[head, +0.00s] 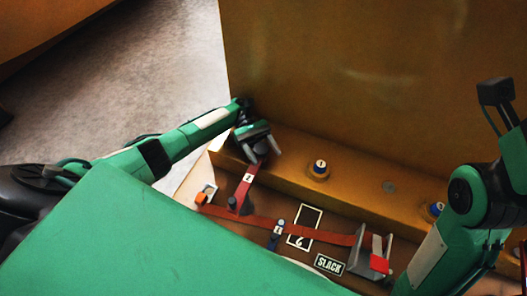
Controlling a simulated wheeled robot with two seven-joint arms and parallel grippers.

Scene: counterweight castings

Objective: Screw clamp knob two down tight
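A round knob with a blue and white numbered cap (319,167) stands on the yellow-brown ledge. A similar capped knob (437,209) is further right, partly hidden by my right arm; its number is too small to read surely, so I cannot tell which knob is number two. My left gripper (263,155) is at the ledge, left of the first knob, over the upper end of a red arm with a numbered label (247,178). Its two grey fingers stand apart, with no knob visible between them. My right gripper is not visible; only its arm shows.
A red band (320,234) crosses the lower floor to a grey bracket (360,252) with a red tab. A blue-and-white piece (280,228), a black-and-white number plate (304,222) and a SLACK label (330,264) lie along it. A tall yellow-brown wall (370,80) rises behind.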

